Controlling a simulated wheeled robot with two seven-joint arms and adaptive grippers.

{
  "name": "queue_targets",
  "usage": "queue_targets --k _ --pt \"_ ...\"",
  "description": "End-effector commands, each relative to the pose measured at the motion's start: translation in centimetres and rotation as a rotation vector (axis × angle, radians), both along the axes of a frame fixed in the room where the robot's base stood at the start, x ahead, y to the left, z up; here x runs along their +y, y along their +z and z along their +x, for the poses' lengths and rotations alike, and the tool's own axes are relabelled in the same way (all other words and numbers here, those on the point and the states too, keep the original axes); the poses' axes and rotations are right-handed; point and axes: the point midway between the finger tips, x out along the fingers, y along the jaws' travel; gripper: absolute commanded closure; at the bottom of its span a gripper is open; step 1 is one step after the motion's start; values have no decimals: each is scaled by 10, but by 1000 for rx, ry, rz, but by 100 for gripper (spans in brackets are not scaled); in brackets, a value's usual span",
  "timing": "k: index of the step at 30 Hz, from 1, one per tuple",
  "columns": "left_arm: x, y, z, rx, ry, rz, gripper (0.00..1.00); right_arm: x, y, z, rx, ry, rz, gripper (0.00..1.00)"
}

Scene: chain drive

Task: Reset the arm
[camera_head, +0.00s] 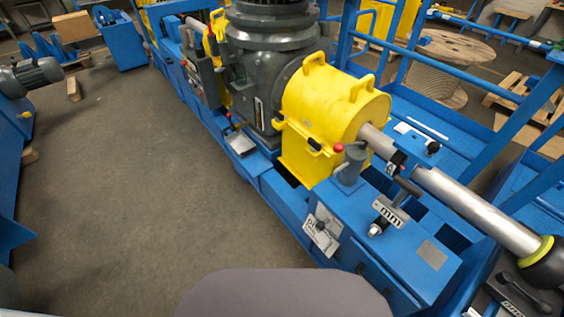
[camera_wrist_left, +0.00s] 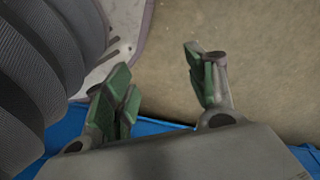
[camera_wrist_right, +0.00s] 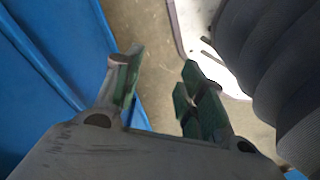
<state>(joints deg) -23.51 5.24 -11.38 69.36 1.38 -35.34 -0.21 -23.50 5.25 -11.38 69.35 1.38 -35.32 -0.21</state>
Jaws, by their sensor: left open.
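My left gripper (camera_wrist_left: 160,80) shows in the left wrist view. Its green-padded fingers are apart, with nothing between them, over bare floor and beside a blue surface (camera_wrist_left: 160,127). My right gripper (camera_wrist_right: 157,76) shows in the right wrist view. Its fingers are also apart and empty, with a blue panel (camera_wrist_right: 45,90) to the left and floor beyond. Neither gripper nor arm is in the head view. A grey rounded part of my own body fills the bottom middle there.
A blue machine frame (camera_head: 285,205) carries a yellow cover (camera_head: 310,105), a dark gearbox (camera_head: 262,80) and a steel shaft (camera_head: 465,200). Blue railings (camera_head: 470,75) stand on the right. A wooden cable reel (camera_head: 450,50) stands behind.

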Motion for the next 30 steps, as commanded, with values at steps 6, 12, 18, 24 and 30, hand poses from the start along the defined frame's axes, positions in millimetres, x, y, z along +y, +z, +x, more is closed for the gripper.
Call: queue_targets --k 6,12,18,24,30 --pt "8 4 -22 14 0 9 44 -8 4 -23 14 0 -9 60" --pt "16 6 -44 26 -1 17 44 -15 6 -44 26 1 -17 60" --pt "23 9 -67 39 -4 25 44 -23 9 -67 40 3 -25 60" --pt "31 15 -91 50 -5 33 44 -31 15 -91 51 5 -32 60" --pt "39 22 -116 63 -8 39 44 -39 22 -116 63 7 -39 60"
